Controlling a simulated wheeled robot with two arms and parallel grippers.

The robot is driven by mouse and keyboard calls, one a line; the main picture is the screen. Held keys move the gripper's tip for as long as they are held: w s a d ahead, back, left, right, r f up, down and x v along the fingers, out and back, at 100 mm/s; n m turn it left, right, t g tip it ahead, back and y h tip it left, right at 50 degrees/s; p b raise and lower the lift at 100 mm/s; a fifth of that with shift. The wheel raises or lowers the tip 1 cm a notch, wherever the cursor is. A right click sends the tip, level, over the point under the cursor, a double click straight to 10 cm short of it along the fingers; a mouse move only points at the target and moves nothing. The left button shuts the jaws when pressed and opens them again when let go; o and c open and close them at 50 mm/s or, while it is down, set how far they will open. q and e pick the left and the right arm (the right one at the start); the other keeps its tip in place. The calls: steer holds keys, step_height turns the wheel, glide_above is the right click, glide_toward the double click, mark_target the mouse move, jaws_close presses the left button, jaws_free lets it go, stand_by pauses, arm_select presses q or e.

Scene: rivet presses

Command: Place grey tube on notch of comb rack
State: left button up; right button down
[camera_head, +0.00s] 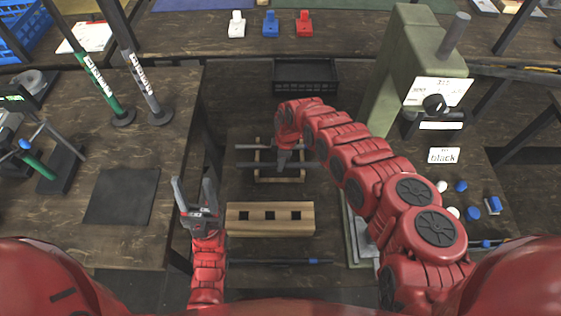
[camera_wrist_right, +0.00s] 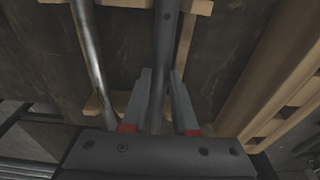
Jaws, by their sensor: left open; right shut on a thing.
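The wooden comb rack (camera_head: 292,180) lies low in the middle of the head view. Its pale rails also show in the right wrist view (camera_wrist_right: 190,5). A dark grey tube (camera_wrist_right: 165,45) passes between the fingers of my right gripper (camera_wrist_right: 162,85), which is shut on it. In the head view this gripper (camera_head: 284,160) is over the rack, with the tube (camera_head: 312,164) crossing it. I cannot tell whether the tube rests in a notch. A lighter steel tube (camera_wrist_right: 88,55) lies parallel beside it, apart. My left gripper (camera_head: 195,195) is open and empty, left of the rack.
A wooden block with square holes (camera_head: 291,217) stands nearer me than the rack. A dark rod with a blue end (camera_head: 285,262) lies closer still. A green press (camera_head: 408,60) rises at the right. A black crate (camera_head: 305,76) sits behind the rack. Tables flank both sides.

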steer(key=c, duration=1.2)
jaws_free()
steer(key=shift+f, duration=0.1)
steer(key=o, duration=0.5)
